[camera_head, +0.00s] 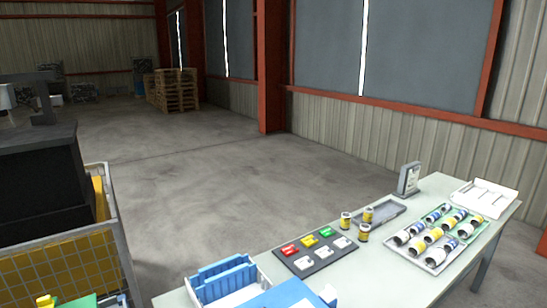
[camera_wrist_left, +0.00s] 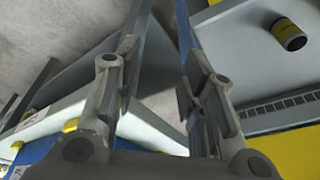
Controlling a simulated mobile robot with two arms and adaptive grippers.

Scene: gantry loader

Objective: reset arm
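My left gripper (camera_wrist_left: 160,65) shows in the left wrist view. Its two grey fingers stand apart with an empty gap between them, so it is open. A can with a yellow label (camera_wrist_left: 289,34) lies beyond the right finger, apart from it. Pale surfaces and a blue thing (camera_wrist_left: 38,152) show beyond the left finger. Neither gripper can be made out in the head view, and my right gripper is in neither view.
A pale table (camera_head: 385,272) holds a blue bin (camera_head: 222,281), a dark board with coloured blocks (camera_head: 315,254), several cans, a tray of jars (camera_head: 432,262) and a white tray (camera_head: 485,197). A mesh cage (camera_head: 62,268) stands left. Open floor (camera_head: 230,185) lies beyond.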

